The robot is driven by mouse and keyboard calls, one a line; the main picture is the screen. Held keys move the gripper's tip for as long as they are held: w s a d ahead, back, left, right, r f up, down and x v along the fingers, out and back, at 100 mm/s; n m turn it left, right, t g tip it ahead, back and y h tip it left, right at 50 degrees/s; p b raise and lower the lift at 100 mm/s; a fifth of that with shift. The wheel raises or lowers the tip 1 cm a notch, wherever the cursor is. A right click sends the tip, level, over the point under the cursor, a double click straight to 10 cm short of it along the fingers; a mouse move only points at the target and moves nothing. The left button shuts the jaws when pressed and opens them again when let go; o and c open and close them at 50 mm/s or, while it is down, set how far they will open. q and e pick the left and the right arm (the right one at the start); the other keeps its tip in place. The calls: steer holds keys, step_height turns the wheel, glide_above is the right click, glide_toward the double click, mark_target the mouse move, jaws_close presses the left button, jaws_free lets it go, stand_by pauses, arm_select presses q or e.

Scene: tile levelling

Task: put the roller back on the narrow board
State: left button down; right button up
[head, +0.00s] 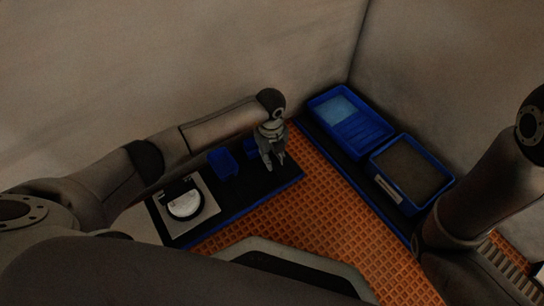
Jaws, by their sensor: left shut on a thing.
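My left gripper (275,163) points down over the dark, blue-edged board (285,181) along the left wall. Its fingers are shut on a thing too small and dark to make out. I cannot pick out the roller for certain; it may be what the fingers hold. A second dark board (376,199) with a blue edge runs along the right wall. I cannot tell which of the two is the narrow board. My right gripper is not in view; only my right arm shows at the right.
A device with a round white disc (185,204) stands on the left board, with a blue bin (222,164) beside it. A blue tray (366,138) and a blue tub of grey-brown material (411,168) stand on the right board. Orange grid floor (322,222) lies between, clear.

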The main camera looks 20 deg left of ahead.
arm_select(q)
steer(key=shift+f+b, duration=0.3)
steer(key=shift+f, duration=0.3)
steer(key=c, duration=1.3)
jaws_free()
steer(key=shift+o, duration=0.2)
steer(key=shift+r, duration=0.1)
steer(key=r, duration=1.2)
steer(key=shift+w+a, duration=0.2)
